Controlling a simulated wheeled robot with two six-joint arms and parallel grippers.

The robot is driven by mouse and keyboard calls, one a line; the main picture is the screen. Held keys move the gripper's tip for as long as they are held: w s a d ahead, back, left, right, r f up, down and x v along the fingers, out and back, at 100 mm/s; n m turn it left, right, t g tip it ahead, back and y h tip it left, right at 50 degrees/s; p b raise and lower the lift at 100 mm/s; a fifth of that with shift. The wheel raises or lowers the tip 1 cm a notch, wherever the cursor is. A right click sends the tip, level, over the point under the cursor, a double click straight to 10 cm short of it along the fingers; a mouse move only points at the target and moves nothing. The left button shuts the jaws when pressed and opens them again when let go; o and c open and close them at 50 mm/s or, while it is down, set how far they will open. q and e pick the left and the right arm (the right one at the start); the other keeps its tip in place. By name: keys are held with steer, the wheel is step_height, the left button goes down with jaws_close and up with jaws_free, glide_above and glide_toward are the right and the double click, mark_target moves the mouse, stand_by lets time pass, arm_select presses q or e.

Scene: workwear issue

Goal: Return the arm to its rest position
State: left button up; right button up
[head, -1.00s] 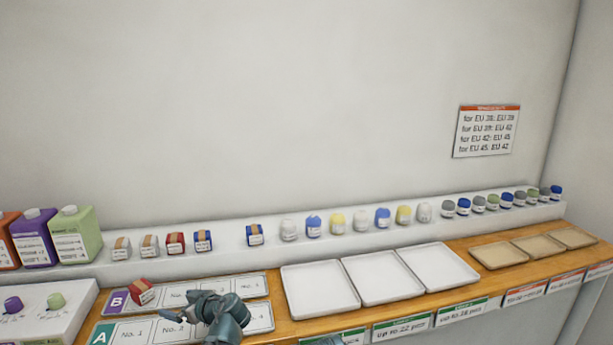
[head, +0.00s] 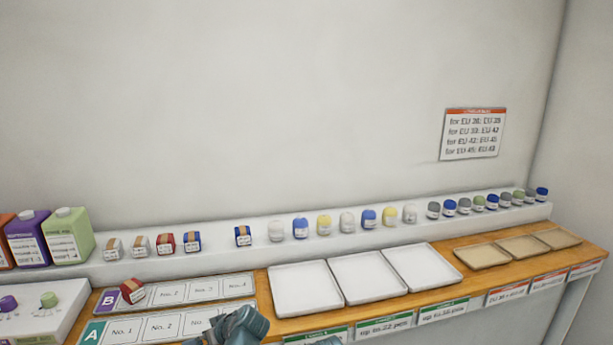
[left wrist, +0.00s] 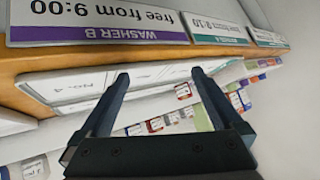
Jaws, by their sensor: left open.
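My left arm's teal wrist (head: 245,328) shows at the bottom edge of the head view, in front of the lettered boards. Its fingertips are mostly cut off there. In the left wrist view my left gripper (left wrist: 160,76) has its two dark fingers wide apart with nothing between them. Behind the fingers lie a white numbered board and the table edge, seen upside down. My right gripper is not in the head view.
A red box (head: 132,291) sits on the B board (head: 235,287), near its letter. The A board (head: 122,331) lies in front. White trays (head: 305,312) stand to the right. A "Washer B" sign (left wrist: 95,36) fronts the table.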

arm_select(q)
steer(key=s+d+f+m+g+h+p, duration=0.1)
steer(key=s+d+f+m+g+h, duration=0.1)
steer(key=s+d+m, duration=0.3)
steer(key=s+d+f+m+g+h+p, duration=0.1)
steer(key=s+d+m+h, duration=0.4)
steer(key=s+d, duration=0.6)
steer(key=d+m+g+p, duration=0.1)
steer(key=d+g, duration=0.1)
steer(key=d, duration=0.2)
steer(key=shift+s+f+m, duration=0.3)
steer(key=shift+s+f, duration=0.1)
